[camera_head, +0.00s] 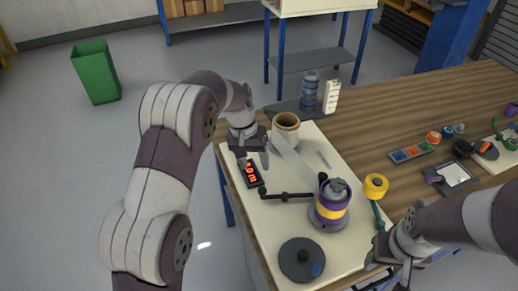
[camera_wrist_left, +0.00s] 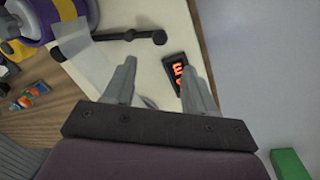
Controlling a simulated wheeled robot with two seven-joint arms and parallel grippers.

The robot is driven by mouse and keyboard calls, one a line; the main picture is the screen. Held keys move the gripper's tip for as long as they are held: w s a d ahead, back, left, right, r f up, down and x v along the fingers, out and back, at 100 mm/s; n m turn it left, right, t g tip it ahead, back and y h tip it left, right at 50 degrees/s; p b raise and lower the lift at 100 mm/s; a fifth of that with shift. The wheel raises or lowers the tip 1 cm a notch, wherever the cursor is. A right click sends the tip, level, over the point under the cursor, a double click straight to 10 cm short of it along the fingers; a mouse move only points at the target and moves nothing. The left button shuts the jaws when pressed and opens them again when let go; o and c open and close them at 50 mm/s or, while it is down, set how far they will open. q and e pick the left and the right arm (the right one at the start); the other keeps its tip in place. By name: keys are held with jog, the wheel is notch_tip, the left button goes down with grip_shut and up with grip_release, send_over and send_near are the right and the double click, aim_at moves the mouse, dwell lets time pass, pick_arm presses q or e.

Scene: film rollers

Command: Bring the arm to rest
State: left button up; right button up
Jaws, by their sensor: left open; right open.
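My left gripper (camera_head: 252,164) is open and empty over the cream board (camera_head: 240,200), beside a black display with red digits (camera_head: 254,176). In the left wrist view its two fingers (camera_wrist_left: 158,75) stand apart, with the display (camera_wrist_left: 178,70) behind the right finger. My right gripper (camera_head: 388,262) is open at the lower right, near the board's right edge; its fingertips are partly hard to make out. A pale film strip (camera_head: 292,160) runs from a white roll with a brown core (camera_head: 286,122) to a purple and yellow roller (camera_head: 330,208).
A black bar (camera_head: 290,196) and a dark round disc (camera_head: 301,260) are on the board. A yellow spool (camera_head: 376,184) stands at its right. A tray of coloured blocks (camera_head: 411,152) lies farther right on the wooden table (camera_head: 400,110). A green bin (camera_head: 96,72) stands on open floor left.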

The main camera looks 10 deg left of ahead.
pick_arm(q)
jog(key=s+a+r+t+y, duration=0.1)
jog(key=s+a+y, duration=0.1)
jog(key=s, duration=2.1)
jog(key=shift+a+r, duration=0.15)
jog(key=shift+a, duration=0.45)
